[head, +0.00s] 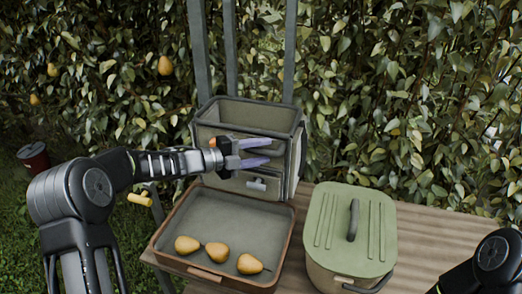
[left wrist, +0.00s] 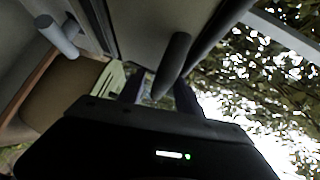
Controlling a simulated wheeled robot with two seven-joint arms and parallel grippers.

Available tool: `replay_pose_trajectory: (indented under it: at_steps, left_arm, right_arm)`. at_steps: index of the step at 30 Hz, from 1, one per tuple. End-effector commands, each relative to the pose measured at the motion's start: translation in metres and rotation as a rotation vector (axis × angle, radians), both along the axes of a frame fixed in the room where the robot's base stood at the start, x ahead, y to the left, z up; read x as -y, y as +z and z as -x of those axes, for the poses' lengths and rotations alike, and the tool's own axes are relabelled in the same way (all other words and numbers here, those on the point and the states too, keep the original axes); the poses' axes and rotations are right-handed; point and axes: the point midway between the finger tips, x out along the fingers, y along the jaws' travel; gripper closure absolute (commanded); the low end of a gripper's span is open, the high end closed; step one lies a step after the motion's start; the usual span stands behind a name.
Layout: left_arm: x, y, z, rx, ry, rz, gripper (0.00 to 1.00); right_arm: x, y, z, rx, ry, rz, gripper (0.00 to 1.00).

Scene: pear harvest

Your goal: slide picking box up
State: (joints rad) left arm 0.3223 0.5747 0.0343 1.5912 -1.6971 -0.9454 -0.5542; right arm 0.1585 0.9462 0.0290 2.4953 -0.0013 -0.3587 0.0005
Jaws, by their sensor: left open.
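The picking box (head: 249,116), grey-green and open-topped, stands against upright grey rails behind the wooden table. A pale handle (head: 257,184) shows low on its front. My left gripper (head: 268,153) is open in front of the box's front wall, above that handle, its two fingers pointing right. In the left wrist view the box wall (left wrist: 150,25) fills the top, and a pale peg-like part (left wrist: 57,36) and a darker one (left wrist: 173,63) stick out; contact cannot be told. My right gripper is out of view.
A brown-rimmed tray (head: 213,277) with three pears (head: 217,252) lies on the slatted table (head: 430,226) below the box. A green lidded box (head: 335,218) stands right of it. A dark red bucket (head: 34,158) stands on grass. Leafy hedge with hanging pears (head: 165,66) is behind.

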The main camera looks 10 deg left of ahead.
Motion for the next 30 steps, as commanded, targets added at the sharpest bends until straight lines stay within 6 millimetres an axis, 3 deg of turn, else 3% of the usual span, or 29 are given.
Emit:
replay_pose_trajectory:
  at_steps: [8, 23, 30]
  left_arm:
    - [0.0008, 0.0001, -0.0010, 0.001, 0.001, -0.001, 0.59]
    - [0.0006, -0.0001, -0.0008, 0.001, 0.001, -0.001, 1.00]
    - [0.0006, -0.0003, -0.0008, 0.001, 0.001, -0.001, 1.00]
  right_arm:
    - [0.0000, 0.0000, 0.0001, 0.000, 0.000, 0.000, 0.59]
    - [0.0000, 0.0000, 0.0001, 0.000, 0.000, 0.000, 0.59]
    - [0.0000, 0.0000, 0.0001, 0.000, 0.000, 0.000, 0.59]
